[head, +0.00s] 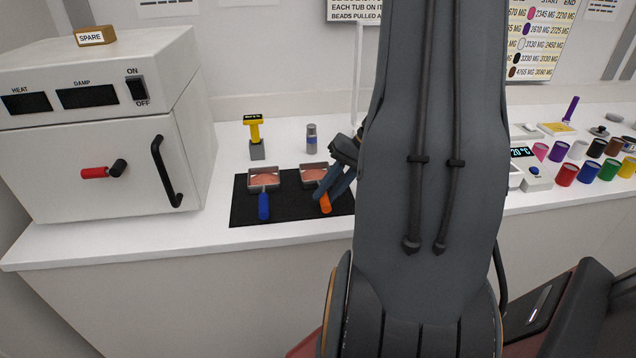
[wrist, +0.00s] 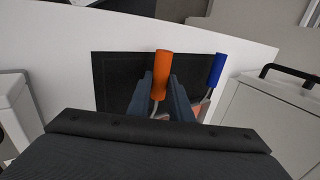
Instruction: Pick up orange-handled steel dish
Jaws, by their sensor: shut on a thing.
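The steel dish (head: 313,173) with the orange handle (head: 325,204) is on the right part of the black mat (head: 240,211) in the head view. My gripper (head: 334,185) reaches down over it from the right. In the wrist view, the orange handle (wrist: 161,75) sticks out between my two fingers, and my gripper (wrist: 163,97) is shut on it near its dish end. The dish body is mostly hidden behind my gripper there. I cannot tell whether the dish touches the mat.
A similar dish (head: 264,177) with a blue handle (head: 263,206) lies left on the mat. A white oven (head: 101,160) stands further left. A yellow-topped tool (head: 256,135) and a small grey bottle (head: 311,138) stand behind. Coloured jars (head: 566,174) line the right counter.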

